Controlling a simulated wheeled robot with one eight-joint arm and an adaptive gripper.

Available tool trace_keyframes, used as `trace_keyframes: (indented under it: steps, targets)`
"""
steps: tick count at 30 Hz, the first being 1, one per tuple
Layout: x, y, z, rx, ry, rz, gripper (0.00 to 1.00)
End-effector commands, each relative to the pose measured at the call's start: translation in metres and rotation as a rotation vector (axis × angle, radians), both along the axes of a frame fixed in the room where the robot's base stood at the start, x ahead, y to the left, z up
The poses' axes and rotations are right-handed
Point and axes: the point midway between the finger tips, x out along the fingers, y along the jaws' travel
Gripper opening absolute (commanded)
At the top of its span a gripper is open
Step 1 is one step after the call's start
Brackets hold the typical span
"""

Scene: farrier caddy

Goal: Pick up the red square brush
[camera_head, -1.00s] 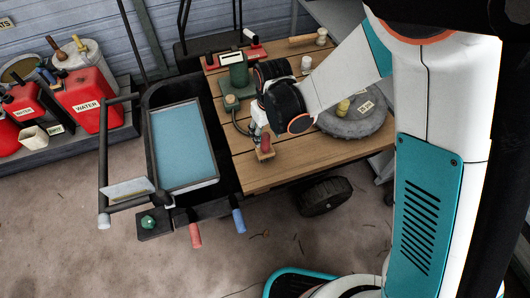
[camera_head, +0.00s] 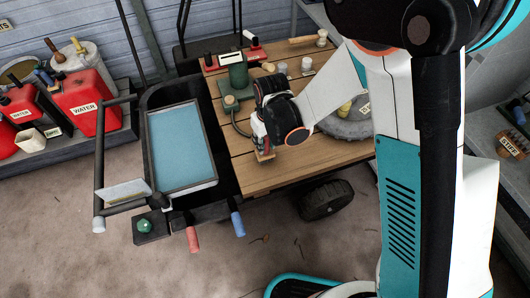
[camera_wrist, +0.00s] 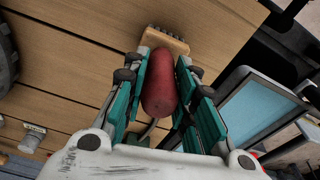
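The red square brush has a thick, rounded red handle (camera_wrist: 160,88) and a pale wooden block with bristles (camera_wrist: 168,40). In the head view its block (camera_head: 265,155) sits at the front edge of the wooden bench top (camera_head: 290,173); the handle is mostly hidden there by my gripper (camera_head: 262,145). In the wrist view my gripper (camera_wrist: 168,65) has its teal-padded fingers on both sides of the red handle, very close to it. I cannot tell whether both pads press on it. The block lies beyond the fingertips.
A black caddy with a blue-bottomed tray (camera_head: 181,145) stands left of the bench. Red water cans (camera_head: 85,98) stand on a far-left shelf.

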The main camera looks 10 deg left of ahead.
Motion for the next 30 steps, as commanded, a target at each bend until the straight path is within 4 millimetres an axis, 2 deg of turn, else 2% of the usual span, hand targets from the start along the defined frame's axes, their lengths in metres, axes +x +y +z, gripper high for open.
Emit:
trace_keyframes:
  steps: [1, 2, 11, 17, 23, 30]
  targets:
    - [0.0, 0.0, 0.0, 0.0, 0.0, 0.0, 0.04]
    - [0.0, 0.0, 0.0, 0.0, 0.0, 0.0, 0.0]
    - [0.0, 0.0, 0.0, 0.0, 0.0, 0.0, 0.0]
    - [0.0, 0.0, 0.011, 0.0, 0.0, 0.0, 0.0]
    - [0.0, 0.0, 0.044, 0.0, 0.0, 0.0, 0.0]
    - [0.0, 0.0, 0.111, 0.0, 0.0, 0.0, 0.0]
